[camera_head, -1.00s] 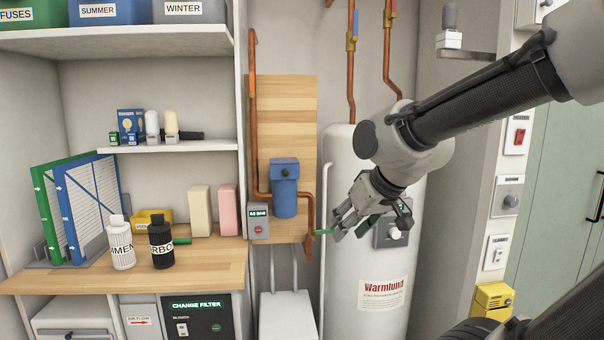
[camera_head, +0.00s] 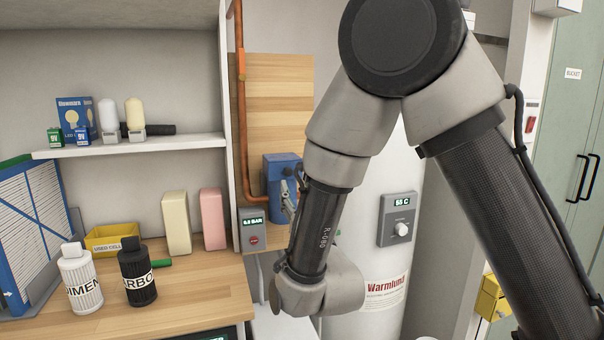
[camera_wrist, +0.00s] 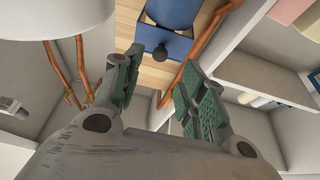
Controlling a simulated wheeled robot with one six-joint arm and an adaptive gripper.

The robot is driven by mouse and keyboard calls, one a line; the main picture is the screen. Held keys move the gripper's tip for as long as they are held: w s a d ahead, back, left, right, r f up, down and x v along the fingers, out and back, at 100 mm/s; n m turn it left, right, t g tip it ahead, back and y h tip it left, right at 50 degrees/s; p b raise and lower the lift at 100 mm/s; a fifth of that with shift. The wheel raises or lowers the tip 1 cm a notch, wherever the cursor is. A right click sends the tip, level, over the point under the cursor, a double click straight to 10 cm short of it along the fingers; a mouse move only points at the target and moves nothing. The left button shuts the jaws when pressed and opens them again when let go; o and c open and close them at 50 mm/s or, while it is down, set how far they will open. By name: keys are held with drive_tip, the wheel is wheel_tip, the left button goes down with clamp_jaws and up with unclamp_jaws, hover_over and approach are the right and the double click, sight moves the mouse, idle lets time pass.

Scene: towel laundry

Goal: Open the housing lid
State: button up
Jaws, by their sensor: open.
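The blue filter housing (camera_head: 279,175) is mounted on the wooden board, partly hidden behind my arm. In the wrist view its blue lid (camera_wrist: 180,45) shows a round black knob (camera_wrist: 163,48) on the front. The lid looks shut. My gripper (camera_wrist: 162,62) is open, with one green-padded finger on each side of the knob's line. The knob appears at or just beyond the fingertips; I cannot tell whether they touch it. In the head view my gripper (camera_head: 290,196) is at the housing's front, largely hidden by my own arm.
A copper pipe (camera_head: 238,110) runs beside the housing. A grey pressure box (camera_head: 253,230) sits below left. The white Warmlund tank (camera_head: 390,265) stands close on the right. Black (camera_head: 137,272) and white (camera_head: 80,278) bottles stand on the wooden counter at left.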

sight(289, 173)
drive_tip(key=x, duration=0.7)
drive_tip(key=shift+w+r, duration=0.1)
drive_tip(key=shift+w, duration=0.05)
clamp_jaws()
